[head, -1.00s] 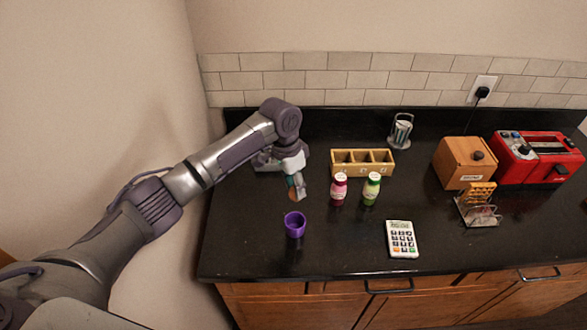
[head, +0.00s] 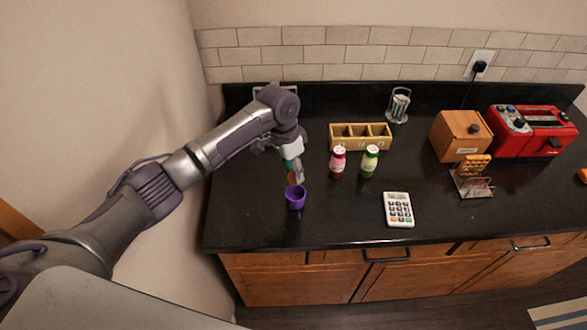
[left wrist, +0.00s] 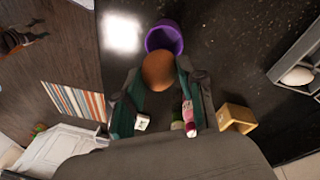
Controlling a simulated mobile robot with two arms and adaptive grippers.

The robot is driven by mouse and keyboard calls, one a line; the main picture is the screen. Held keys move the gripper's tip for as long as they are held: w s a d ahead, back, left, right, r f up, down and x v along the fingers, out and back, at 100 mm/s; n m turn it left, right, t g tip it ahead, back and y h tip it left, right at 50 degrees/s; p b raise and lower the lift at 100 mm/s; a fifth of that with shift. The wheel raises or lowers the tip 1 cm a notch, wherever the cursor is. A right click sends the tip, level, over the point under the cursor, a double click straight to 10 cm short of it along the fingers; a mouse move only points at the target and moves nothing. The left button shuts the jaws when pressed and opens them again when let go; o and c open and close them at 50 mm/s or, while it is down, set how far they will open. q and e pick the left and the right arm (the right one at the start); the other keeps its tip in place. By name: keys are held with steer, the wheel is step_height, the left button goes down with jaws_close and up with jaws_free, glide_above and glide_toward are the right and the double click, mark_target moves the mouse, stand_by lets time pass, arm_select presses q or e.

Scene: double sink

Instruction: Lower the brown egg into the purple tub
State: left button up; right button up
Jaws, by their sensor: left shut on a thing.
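The brown egg (head: 291,178) is held between the fingertips of my left gripper (head: 296,176), just behind and above the purple tub (head: 295,199) in the head view. The tub stands upright on the black counter. In the left wrist view, the egg (left wrist: 158,71) sits between the two green-padded fingers and overlaps the near rim of the purple tub (left wrist: 165,36). The egg hides part of the tub's opening, so I cannot tell whether they touch. My right gripper is in neither view.
A pink-labelled bottle (head: 338,162) and a green one (head: 369,161) stand right of the gripper, before a wooden three-part box (head: 361,136). A calculator (head: 398,209) lies further right. Counter around the tub is clear; its front edge is close.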

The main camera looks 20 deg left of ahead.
mark_target(293, 180)
arm_select(q)
steer(key=shift+f, duration=0.1)
steer(key=shift+f+b, duration=0.75)
steer(key=shift+f, duration=1.45)
steer(key=shift+f+b, duration=0.9)
steer(key=shift+f, duration=0.3)
steer(key=o, duration=0.8)
steer(key=r, duration=0.4)
steer(key=a+r, duration=0.1)
steer(key=r, duration=0.3)
steer(key=a+r, duration=0.1)
steer(key=r, duration=0.3)
steer(key=shift+w, duration=0.15)
